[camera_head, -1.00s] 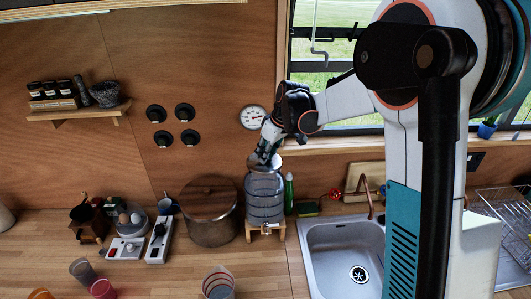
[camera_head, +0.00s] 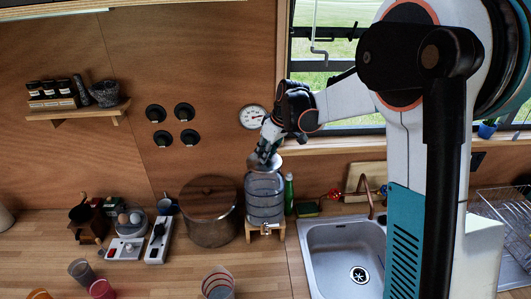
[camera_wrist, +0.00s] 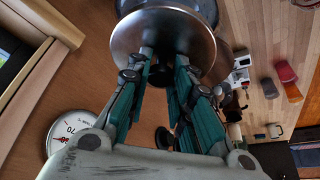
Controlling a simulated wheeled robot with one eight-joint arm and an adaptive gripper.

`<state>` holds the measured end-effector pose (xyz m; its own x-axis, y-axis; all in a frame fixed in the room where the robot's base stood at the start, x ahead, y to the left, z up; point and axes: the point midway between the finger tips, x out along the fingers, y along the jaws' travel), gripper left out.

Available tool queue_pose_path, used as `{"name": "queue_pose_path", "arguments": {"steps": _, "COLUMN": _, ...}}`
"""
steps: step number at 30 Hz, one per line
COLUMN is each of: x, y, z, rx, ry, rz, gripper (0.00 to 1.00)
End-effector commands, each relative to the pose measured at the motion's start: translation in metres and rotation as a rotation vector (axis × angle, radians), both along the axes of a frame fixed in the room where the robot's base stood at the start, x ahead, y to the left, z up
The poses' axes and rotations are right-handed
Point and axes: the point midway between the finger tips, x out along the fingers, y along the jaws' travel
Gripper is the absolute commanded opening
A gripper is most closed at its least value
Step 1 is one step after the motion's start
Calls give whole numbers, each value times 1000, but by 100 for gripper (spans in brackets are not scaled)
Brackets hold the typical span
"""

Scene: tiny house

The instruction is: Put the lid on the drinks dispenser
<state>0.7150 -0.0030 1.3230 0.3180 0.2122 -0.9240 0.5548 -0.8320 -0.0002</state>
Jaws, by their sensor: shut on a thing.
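The drinks dispenser (camera_head: 264,200) is a clear ribbed jar on a wooden stand, on the counter between a large pot and the sink. The lid (camera_wrist: 190,38) is a round metal disc with a dark knob. My gripper (camera_wrist: 162,72) is shut on the lid's knob. In the head view my gripper (camera_head: 264,158) is right over the dispenser's top, with the lid (camera_head: 252,163) tilted there. The wrist view shows part of the dispenser (camera_wrist: 200,8) behind the lid. I cannot tell whether the lid touches the jar's rim.
A large pot with a wooden lid (camera_head: 209,211) stands close on the left. A green bottle (camera_head: 289,193) and the sink (camera_head: 345,255) are on the right. A wall thermometer (camera_head: 252,117) is behind my gripper. Cups (camera_head: 218,283) stand at the counter's front.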

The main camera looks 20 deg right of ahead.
Motion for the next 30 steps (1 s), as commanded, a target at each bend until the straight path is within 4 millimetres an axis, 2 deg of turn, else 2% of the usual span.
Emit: {"name": "queue_pose_path", "arguments": {"steps": 30, "x": 0, "y": 0, "z": -10, "rx": 0, "ry": 0, "rz": 0, "gripper": 0}}
